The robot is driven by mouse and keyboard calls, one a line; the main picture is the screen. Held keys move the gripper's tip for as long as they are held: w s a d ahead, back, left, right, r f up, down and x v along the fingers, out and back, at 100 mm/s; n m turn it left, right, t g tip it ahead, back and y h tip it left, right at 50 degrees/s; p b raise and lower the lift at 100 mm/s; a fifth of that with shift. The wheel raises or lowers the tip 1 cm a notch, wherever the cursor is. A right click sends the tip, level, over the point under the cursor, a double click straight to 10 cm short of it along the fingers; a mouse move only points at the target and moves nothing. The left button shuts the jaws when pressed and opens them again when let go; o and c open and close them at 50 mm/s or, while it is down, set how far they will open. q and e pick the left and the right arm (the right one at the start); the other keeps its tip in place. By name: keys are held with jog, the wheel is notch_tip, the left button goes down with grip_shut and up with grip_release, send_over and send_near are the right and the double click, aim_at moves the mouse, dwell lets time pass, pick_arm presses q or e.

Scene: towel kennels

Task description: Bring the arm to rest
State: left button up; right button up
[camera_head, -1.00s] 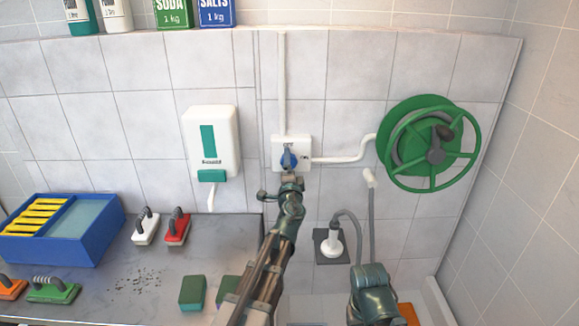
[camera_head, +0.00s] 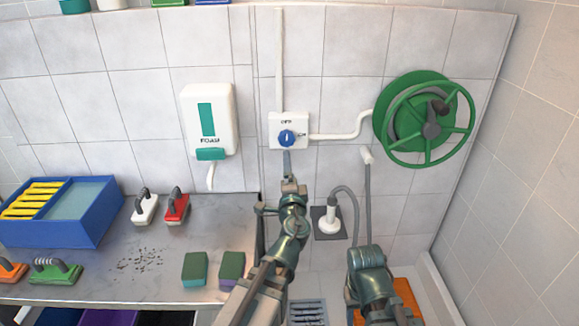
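My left arm rises through the middle of the head view, and its gripper (camera_head: 287,164) is just below the white switch box (camera_head: 275,131). A small gap seems to lie between the gripper tip and the knob. The fingers are seen nearly edge-on, so their opening does not show. My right arm (camera_head: 369,270) is at the lower right; its fingers cannot be made out.
A foam dispenser (camera_head: 223,115) and green hose reel (camera_head: 398,128) hang on the wall. The counter (camera_head: 205,222) holds a blue bin (camera_head: 92,222), several brushes and two sponges (camera_head: 195,268). A nozzle (camera_head: 331,219) is right of my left arm.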

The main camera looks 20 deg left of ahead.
dwell(0.3)
pick_arm(q)
jog(key=s+f+n+g+y, duration=0.1)
jog(key=s+f+n+g, duration=0.35)
jog(key=f, duration=0.25)
jog(key=s+f+n+g+y, duration=0.1)
jog(key=s+f+n+g, duration=0.35)
jog(key=f, duration=0.25)
jog(key=s+d+f+g+h, duration=0.3)
jog(key=s+d+f+g, duration=0.1)
jog(key=s, duration=0.4)
jog(key=s+d+f+g+h, duration=0.3)
jog(key=s+d+f+g, duration=0.2)
jog(key=s+d, duration=0.3)
jog(key=shift+d+f, duration=0.35)
jog(key=shift+f, duration=0.1)
